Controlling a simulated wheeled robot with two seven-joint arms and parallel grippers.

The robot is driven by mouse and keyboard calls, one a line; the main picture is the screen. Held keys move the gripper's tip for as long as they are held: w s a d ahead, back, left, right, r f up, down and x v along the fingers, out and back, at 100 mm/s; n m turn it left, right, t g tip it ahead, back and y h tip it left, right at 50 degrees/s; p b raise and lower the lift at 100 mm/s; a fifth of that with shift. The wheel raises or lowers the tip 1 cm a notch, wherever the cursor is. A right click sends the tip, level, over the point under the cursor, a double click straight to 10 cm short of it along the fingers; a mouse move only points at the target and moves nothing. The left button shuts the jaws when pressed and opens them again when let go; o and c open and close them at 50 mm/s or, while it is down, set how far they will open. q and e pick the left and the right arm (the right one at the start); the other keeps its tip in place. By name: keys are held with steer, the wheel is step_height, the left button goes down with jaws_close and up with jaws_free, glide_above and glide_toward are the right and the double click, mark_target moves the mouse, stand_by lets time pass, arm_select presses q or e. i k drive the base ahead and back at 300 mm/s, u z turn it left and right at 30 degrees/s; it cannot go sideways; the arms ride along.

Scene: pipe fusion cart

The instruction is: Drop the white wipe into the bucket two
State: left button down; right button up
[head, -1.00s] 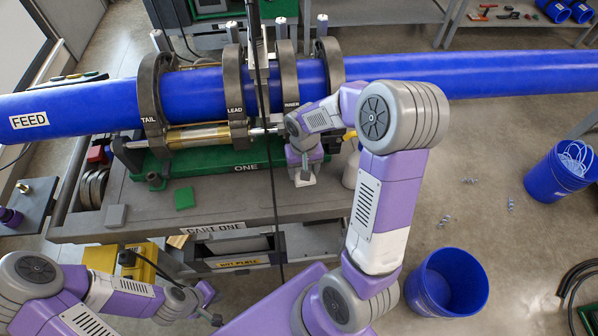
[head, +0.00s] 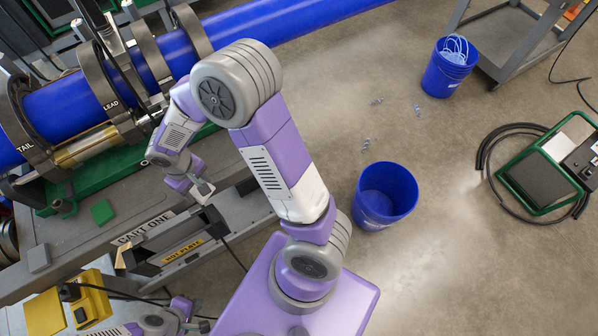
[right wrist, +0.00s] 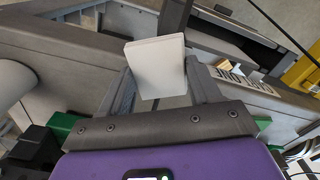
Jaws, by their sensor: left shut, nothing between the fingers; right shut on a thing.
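My right gripper (head: 198,186) is shut on the white wipe (right wrist: 156,66), a flat pale square standing up between the fingers in the right wrist view. In the head view the wipe (head: 206,189) is a small pale patch at the fingertips, by the front edge of the cart. A blue open bucket (head: 385,197) stands on the floor right of my right arm and looks empty. A second blue bucket (head: 450,68) stands farther back with pale coiled material in it. I cannot read which bucket is two. My left gripper (head: 200,320) is shut and empty at the bottom left.
The cart (head: 70,240) carries the clamped blue pipe (head: 260,25), a green square (head: 103,211) and a grey square (head: 38,259). A green-framed panel (head: 542,178) and black hose (head: 487,150) lie at the right. Floor around the near bucket is mostly clear, with small scraps behind it.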

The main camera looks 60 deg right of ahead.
mark_target(376, 211)
steer(key=u, duration=0.75)
steer(key=i, duration=0.25)
steer(key=z, duration=4.05)
steer(key=k, duration=0.3)
steer(key=z, duration=0.6)
steer(key=i, duration=1.2)
steer(key=u, duration=0.9)
steer(key=i, duration=0.25)
steer(key=u, duration=0.2)
